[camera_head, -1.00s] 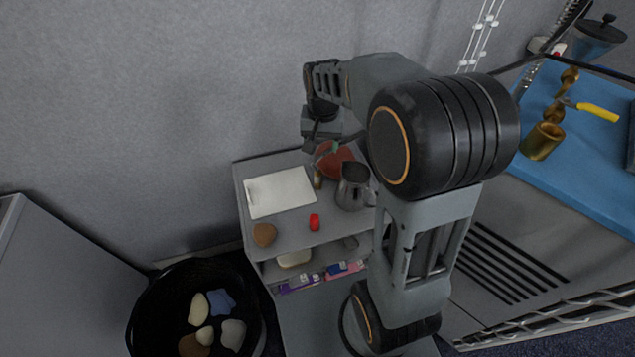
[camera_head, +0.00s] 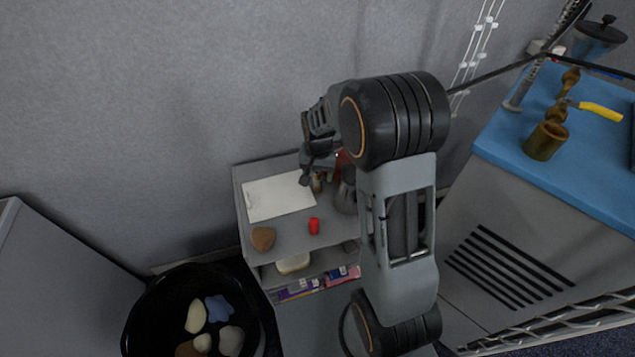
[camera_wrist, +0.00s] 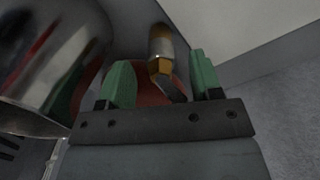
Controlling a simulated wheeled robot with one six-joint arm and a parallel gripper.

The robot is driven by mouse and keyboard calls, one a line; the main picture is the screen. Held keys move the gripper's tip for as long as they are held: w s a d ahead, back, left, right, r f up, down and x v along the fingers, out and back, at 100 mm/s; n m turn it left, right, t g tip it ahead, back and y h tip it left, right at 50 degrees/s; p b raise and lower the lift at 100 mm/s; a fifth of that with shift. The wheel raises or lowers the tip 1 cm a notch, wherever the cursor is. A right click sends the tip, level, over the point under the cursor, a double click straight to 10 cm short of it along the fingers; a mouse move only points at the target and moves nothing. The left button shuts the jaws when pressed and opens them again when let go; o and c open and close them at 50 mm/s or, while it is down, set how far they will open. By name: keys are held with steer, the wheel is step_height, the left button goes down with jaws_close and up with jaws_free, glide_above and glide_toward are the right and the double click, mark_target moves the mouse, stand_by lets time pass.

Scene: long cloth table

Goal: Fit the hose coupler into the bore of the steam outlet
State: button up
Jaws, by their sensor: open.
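The hose coupler (camera_wrist: 161,52), a small brass and grey fitting with a hex collar, is on the grey cart's top, partly behind my gripper in the head view. My gripper (camera_wrist: 158,78) is open. In the wrist view its two green fingers stand on either side of the coupler's lower end; I cannot tell if they touch it. The gripper is low over the cart in the head view (camera_head: 318,172). What looks like the steam outlet (camera_head: 546,140) is a brass fitting with an open round bore, joined to a yellow-handled valve on the blue top at right.
A reddish thing lies behind the coupler. A black bin (camera_head: 150,320) stands at lower left.

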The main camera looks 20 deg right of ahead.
steer(key=shift+f, duration=1.5)
steer(key=shift+c, duration=0.3)
jaws_close()
steer(key=shift+r, duration=0.1)
